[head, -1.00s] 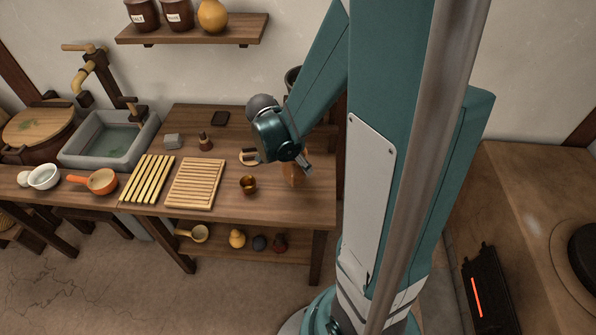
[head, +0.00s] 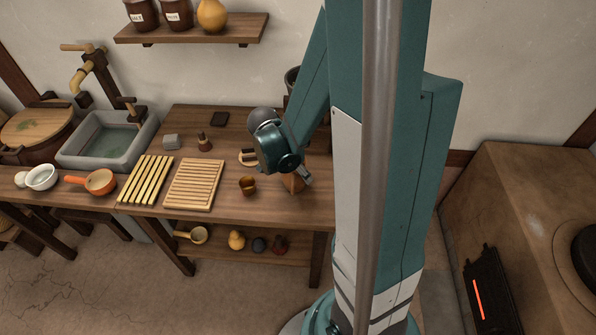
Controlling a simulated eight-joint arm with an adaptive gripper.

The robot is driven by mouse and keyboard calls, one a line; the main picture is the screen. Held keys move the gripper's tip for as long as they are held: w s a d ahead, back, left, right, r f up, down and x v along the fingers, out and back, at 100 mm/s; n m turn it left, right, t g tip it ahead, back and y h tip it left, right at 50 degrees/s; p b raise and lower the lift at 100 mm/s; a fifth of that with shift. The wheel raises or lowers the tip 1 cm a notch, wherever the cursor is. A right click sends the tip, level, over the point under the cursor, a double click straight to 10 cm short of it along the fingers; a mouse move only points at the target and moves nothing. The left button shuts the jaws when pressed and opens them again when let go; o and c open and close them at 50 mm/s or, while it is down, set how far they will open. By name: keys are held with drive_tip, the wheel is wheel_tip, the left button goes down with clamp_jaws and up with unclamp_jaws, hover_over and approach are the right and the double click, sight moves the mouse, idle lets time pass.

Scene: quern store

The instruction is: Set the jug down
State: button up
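A terracotta-brown thing (head: 292,184), likely the jug, shows at the right end of the wooden table (head: 232,207). Most of it is hidden behind my wrist and gripper. My gripper (head: 306,180) points down right at it, with a grey finger part in front of it. The fingers are too small and covered to show whether they are open or shut on it. I cannot tell whether its base touches the tabletop.
A small brown cup (head: 248,186) stands just left of the gripper. A slatted wooden rack (head: 194,184) and a yellow slatted rack (head: 146,180) lie farther left. A pale-rimmed thing (head: 247,157) sits behind my wrist. The front right tabletop is bare.

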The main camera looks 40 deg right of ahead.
drive_tip(key=shift+f, duration=0.15)
drive_tip(key=o, duration=1.1)
drive_tip(key=shift+r, duration=0.2)
drive_tip(key=shift+p+v, duration=1.65)
drive_tip(key=shift+v, duration=4.3)
drive_tip(key=shift+a, duration=0.1)
